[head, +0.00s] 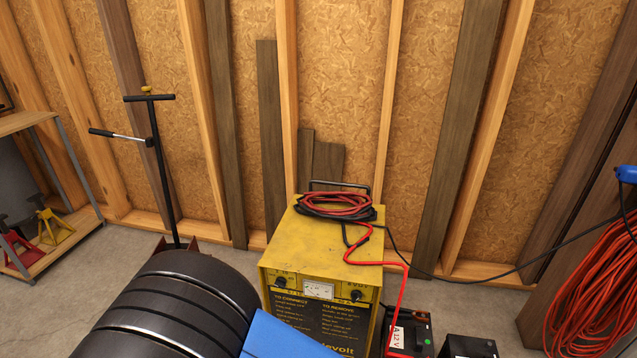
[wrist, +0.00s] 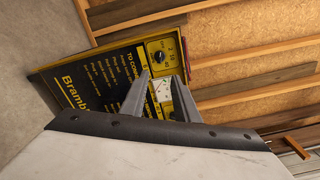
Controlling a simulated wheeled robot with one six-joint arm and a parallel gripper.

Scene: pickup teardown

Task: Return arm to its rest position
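My gripper (wrist: 162,82) shows in the wrist view with its two grey fingers apart and nothing between them. It points toward the front panel of the yellow battery charger (wrist: 110,75), which looks tilted in this view. The charger's dial and gauge show behind the fingers, and I see no contact. In the head view the charger (head: 325,240) stands upright on the floor near the wall. I cannot make out my gripper's fingers in the head view.
Red and black cables (head: 338,205) lie coiled on the charger. Batteries (head: 412,330) stand to its right. A floor jack handle (head: 160,165) rises at left, beside a shelf with jack stands (head: 50,225). An orange cord (head: 595,290) hangs at right. Concrete floor (head: 490,305) shows between.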

